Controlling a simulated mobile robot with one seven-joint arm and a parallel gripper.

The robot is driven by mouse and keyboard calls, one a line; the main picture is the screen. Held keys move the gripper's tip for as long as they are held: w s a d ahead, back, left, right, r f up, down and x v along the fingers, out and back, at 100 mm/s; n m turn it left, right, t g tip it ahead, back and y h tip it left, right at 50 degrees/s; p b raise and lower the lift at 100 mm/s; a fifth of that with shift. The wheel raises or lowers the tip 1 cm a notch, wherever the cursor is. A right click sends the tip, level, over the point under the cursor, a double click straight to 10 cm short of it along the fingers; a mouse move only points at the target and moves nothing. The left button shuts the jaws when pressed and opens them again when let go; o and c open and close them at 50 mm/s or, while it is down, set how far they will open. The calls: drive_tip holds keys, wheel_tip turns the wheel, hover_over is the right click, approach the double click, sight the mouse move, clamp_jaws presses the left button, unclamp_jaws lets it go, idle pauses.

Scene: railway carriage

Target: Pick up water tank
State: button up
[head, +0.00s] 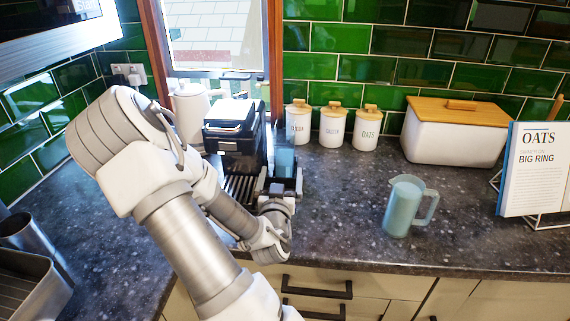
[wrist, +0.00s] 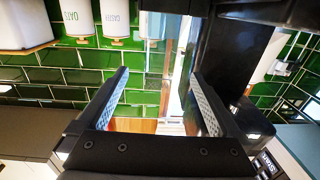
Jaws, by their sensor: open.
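The water tank (head: 286,160) is a clear, bluish container standing upright at the right side of the black coffee machine (head: 237,135). My gripper (head: 283,182) is at the tank's front, with its dark fingers open. In the wrist view, which is upside down, the clear tank (wrist: 156,57) shows between and beyond the two spread fingers of my gripper (wrist: 160,85). I see a gap at both fingers and cannot tell how deep the tank sits between them. The tank's lower part is hidden by my gripper in the head view.
A pale blue jug (head: 404,207) stands on the dark counter (head: 340,220) to the right. Three white canisters (head: 333,126), a white bread bin (head: 455,135) and a book on a stand (head: 535,170) line the back and right. A white kettle (head: 190,112) stands left of the machine.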

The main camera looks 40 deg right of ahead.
sight(284, 156)
drive_tip(key=b+x, duration=0.1)
drive_tip(key=x, duration=0.6)
drive_tip(key=shift+w+d, duration=0.2)
drive_tip(key=shift+d, duration=0.05)
drive_tip(key=shift+x, duration=2.95)
drive_tip(key=shift+r, duration=0.15)
clamp_jaws()
